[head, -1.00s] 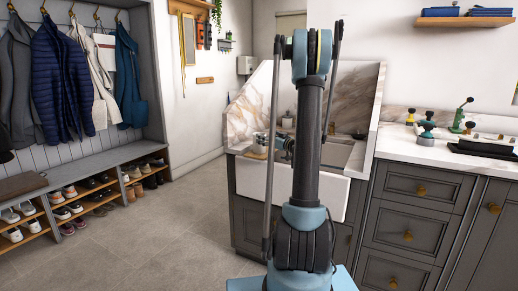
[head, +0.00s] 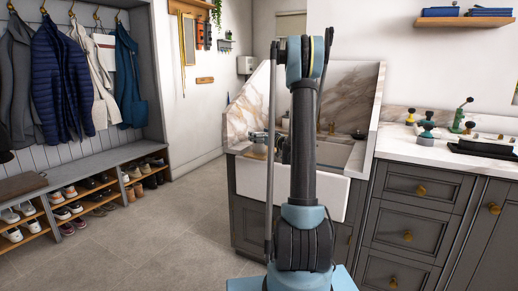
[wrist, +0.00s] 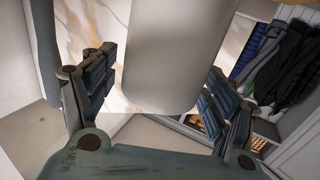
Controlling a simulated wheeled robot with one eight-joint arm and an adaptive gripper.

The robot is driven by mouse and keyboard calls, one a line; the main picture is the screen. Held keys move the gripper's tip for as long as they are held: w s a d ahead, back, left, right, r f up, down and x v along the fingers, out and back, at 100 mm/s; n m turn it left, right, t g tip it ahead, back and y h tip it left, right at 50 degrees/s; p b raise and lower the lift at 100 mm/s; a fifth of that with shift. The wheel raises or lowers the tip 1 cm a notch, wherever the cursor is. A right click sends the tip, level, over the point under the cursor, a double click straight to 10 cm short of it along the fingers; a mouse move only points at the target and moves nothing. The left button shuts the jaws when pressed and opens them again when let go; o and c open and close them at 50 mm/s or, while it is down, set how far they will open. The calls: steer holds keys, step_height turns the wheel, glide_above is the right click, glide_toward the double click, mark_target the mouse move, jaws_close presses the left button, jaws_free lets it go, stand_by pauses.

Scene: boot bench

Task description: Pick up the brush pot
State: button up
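A large, smooth, pale cylinder, which I take to be the brush pot (wrist: 168,40), fills the middle of the wrist view. Its rounded end is close to my gripper's palm, and its other end runs out of the frame. The fingers of my gripper (wrist: 158,78) stand on either side of it, spread apart. A narrow gap shows between the left finger and the cylinder. The right finger is close to its edge, and I cannot tell if it touches. In the head view my gripper (head: 264,142) is mostly hidden behind my arm at the sink, and I cannot make out the pot.
A white sink (head: 334,194) with a marble splashback (head: 357,90) and brass tap (head: 332,127) surrounds the reach area. A counter (head: 440,152) with stamps and a black tray (head: 486,147) is at right. A shoe bench (head: 95,168) is at left, with open floor (head: 175,240) between.

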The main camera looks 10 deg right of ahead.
jaws_close()
